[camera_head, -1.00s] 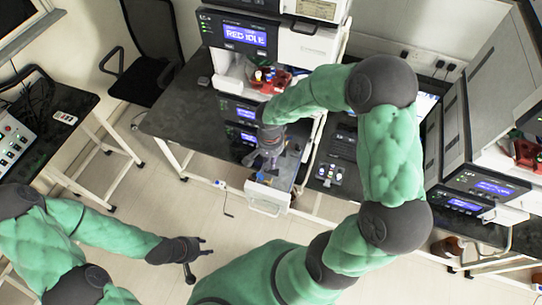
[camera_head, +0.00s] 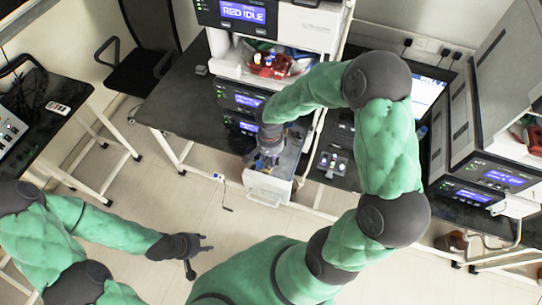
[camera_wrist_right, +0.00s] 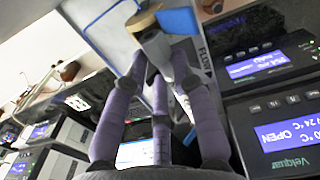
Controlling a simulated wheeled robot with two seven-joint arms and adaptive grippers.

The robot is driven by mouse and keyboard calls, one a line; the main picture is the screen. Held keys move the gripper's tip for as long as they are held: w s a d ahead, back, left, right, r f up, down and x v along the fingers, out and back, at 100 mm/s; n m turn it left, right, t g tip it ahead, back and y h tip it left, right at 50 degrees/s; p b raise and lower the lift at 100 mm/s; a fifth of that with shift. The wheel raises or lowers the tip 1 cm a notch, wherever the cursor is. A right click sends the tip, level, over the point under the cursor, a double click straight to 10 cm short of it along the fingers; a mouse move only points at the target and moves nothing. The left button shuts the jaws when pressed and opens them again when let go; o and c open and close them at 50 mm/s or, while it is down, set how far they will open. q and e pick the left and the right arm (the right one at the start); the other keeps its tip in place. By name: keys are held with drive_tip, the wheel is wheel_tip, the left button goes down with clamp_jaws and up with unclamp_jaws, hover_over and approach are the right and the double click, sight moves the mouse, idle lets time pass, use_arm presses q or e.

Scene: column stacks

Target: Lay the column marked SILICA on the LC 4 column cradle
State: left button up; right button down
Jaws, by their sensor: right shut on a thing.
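My right gripper (camera_head: 267,163) is over the open white drawer (camera_head: 268,187) of the middle instrument stack in the head view. In the right wrist view its purple fingers (camera_wrist_right: 155,75) are shut on a grey column (camera_wrist_right: 157,44) with a tan end (camera_wrist_right: 142,20). No SILICA marking is readable on it. A pale surface marked FLOW (camera_wrist_right: 206,62) lies close beside the fingers. I cannot tell whether the column touches a cradle. No LC 4 label is readable. My left gripper (camera_head: 200,247) is open and empty over the floor.
A display (camera_wrist_right: 290,135) reading OPEN is close to the right gripper. Red trays with bottles (camera_head: 268,65) stand above the drawer. Small vials (camera_head: 333,163) stand on the bench to its right. Another instrument stack (camera_head: 485,180) is at the right. The dark bench (camera_head: 190,100) is mostly clear.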

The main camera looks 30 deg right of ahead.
drive_tip(key=shift+f, duration=0.3)
drive_tip(key=shift+s+a, duration=0.1)
drive_tip(key=shift+s, duration=0.05)
drive_tip(key=shift+s+f, duration=0.1)
drive_tip(key=shift+f, duration=0.05)
drive_tip(key=c, duration=1)
unclamp_jaws()
drive_tip(key=shift+c, duration=0.2)
drive_tip(key=shift+o, duration=0.5)
drive_tip(key=shift+f, duration=0.1)
drive_tip(key=shift+r, duration=0.45)
wheel_tip(320, 180, up, 11)
drive_tip(key=shift+w+r, duration=0.2)
drive_tip(key=shift+w, duration=0.2)
